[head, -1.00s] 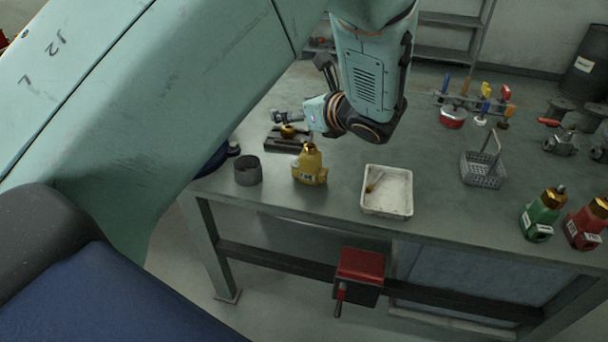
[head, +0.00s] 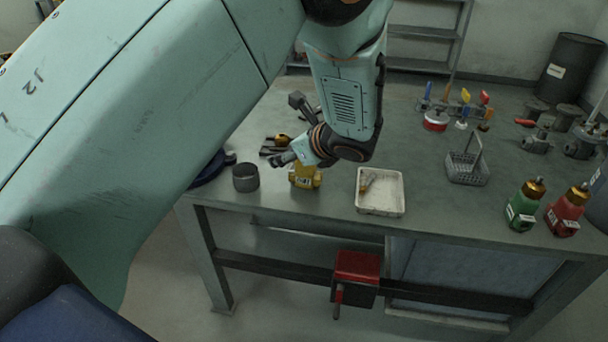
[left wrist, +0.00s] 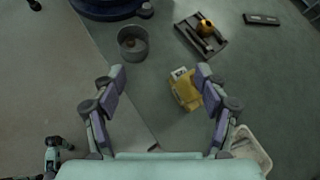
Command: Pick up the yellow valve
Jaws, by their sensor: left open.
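The yellow valve (head: 305,178) stands on the table near its front edge, left of the white tray. In the head view my left wrist hides its top. My left gripper (head: 285,160) is above and beside it. In the left wrist view the yellow valve (left wrist: 186,90) lies between the open fingers of the left gripper (left wrist: 160,75), close to the right finger. I cannot tell whether that finger touches it. Nothing is held. My right gripper is not in view.
A grey cup (head: 246,178) stands left of the valve. A white tray (head: 381,208) with a brush stands to its right. A dark tray (left wrist: 190,28) lies behind.

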